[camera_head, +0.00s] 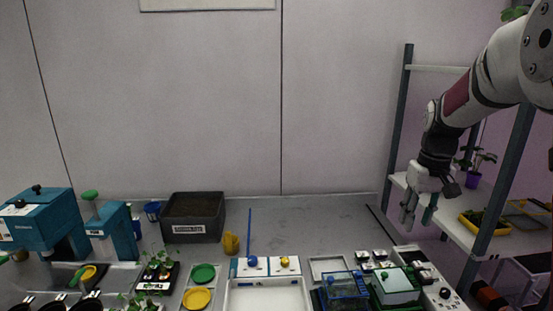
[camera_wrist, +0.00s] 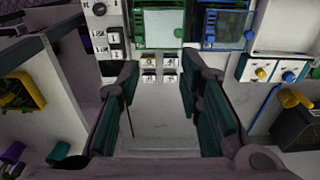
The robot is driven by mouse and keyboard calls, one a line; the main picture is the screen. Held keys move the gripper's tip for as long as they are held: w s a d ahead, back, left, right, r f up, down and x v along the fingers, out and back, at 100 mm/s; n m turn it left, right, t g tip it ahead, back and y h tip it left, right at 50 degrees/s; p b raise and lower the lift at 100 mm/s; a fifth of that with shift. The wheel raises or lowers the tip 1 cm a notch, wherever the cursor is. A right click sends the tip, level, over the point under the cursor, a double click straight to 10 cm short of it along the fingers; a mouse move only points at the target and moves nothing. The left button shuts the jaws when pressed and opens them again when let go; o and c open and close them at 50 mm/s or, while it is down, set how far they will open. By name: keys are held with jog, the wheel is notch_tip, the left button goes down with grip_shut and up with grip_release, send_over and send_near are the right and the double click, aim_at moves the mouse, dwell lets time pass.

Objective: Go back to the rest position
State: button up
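My gripper (camera_head: 419,212) hangs from my arm on the right of the head view, above the right end of the bench and in front of the shelf rack. Its fingers point down. In the wrist view my gripper (camera_wrist: 165,112) shows two dark teal-padded fingers spread wide apart. The space between them holds nothing; the bare bench top (camera_wrist: 160,125) shows below. The gripper is open, empty and apart from any object.
A metal shelf rack (camera_head: 398,130) with plants stands close to my arm at right. The bench carries a dark soil bin (camera_head: 193,217), a white tray (camera_head: 268,296), blue and green boxes (camera_head: 345,290), and teal machines (camera_head: 42,226). The back middle of the bench is fairly clear.

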jog(key=s+a+r+t, duration=0.2)
jog(key=s+a+r, duration=0.7)
jog(key=s, duration=0.3)
jog(key=s+a+t, duration=0.1)
jog(key=s+a, duration=0.2)
jog(key=s, duration=0.4)
jog(key=s+a+t, duration=0.1)
jog(key=s+a, duration=0.2)
jog(key=s, duration=0.5)
jog(key=shift+s+a+f+t, duration=0.2)
jog(key=shift+a+f+t, duration=0.1)
jog(key=shift+f, duration=0.15)
jog(key=shift+d, duration=0.15)
